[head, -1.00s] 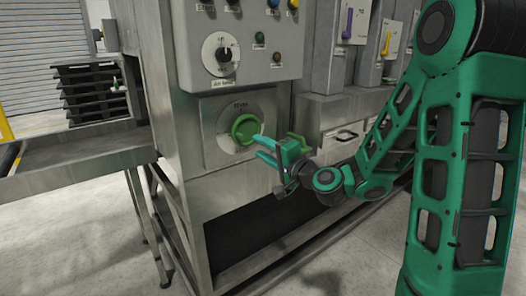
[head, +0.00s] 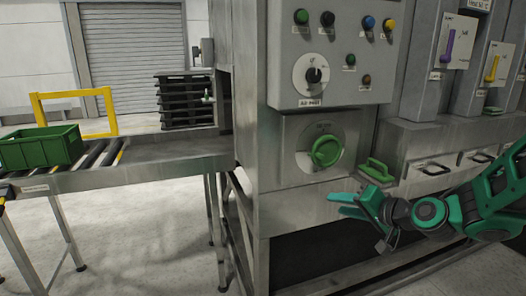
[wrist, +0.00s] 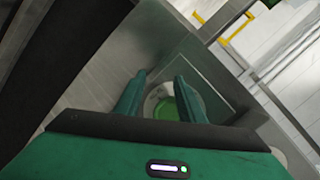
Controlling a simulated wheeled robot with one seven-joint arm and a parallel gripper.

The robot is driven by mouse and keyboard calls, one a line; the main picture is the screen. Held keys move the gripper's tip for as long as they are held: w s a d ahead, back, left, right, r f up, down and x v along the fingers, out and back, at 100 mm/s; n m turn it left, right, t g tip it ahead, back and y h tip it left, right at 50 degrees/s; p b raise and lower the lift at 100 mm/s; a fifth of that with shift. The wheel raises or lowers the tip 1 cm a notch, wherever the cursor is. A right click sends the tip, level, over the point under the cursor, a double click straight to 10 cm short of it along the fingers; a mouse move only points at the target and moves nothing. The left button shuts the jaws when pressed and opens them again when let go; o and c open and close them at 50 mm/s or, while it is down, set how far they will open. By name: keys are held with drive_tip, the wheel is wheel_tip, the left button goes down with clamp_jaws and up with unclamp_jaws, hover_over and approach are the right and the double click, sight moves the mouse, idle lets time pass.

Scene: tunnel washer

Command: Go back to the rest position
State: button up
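My gripper (head: 336,204) is in front of the washer, below and to the right of the round green knob (head: 326,151). Its two teal fingers point left and stand apart with nothing between them. In the wrist view, my gripper (wrist: 160,80) also shows open. The green knob (wrist: 168,108) appears beyond and between the fingers there, apart from them. My arm reaches in from the right edge of the head view.
A control panel (head: 335,50) with buttons and a dial is above the knob. A green handle-like piece (head: 378,170) is close behind my gripper. A green crate (head: 40,148) sits on the roller conveyor (head: 95,158) at left. Open floor lies in front.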

drive_tip(key=s+d+f+n+g+h, duration=0.1)
drive_tip(key=s+d+f+g+h, duration=0.15)
drive_tip(key=s+d, duration=0.45)
drive_tip(key=s+d+f+n+g+h, duration=0.1)
drive_tip(key=s+d+f+g+h, duration=0.15)
drive_tip(key=s+d+g, duration=0.4)
drive_tip(key=s+d+m+g, duration=0.1)
drive_tip(key=s+d, duration=0.1)
drive_tip(key=s, duration=0.8)
drive_tip(key=s+d+r+m+g, duration=0.1)
drive_tip(key=s+d, duration=0.1)
drive_tip(key=s, duration=0.8)
drive_tip(key=shift+r+m+g+h, duration=0.3)
drive_tip(key=shift+g, duration=0.1)
drive_tip(key=shift+w+f, duration=0.25)
drive_tip(key=shift+w, duration=0.35)
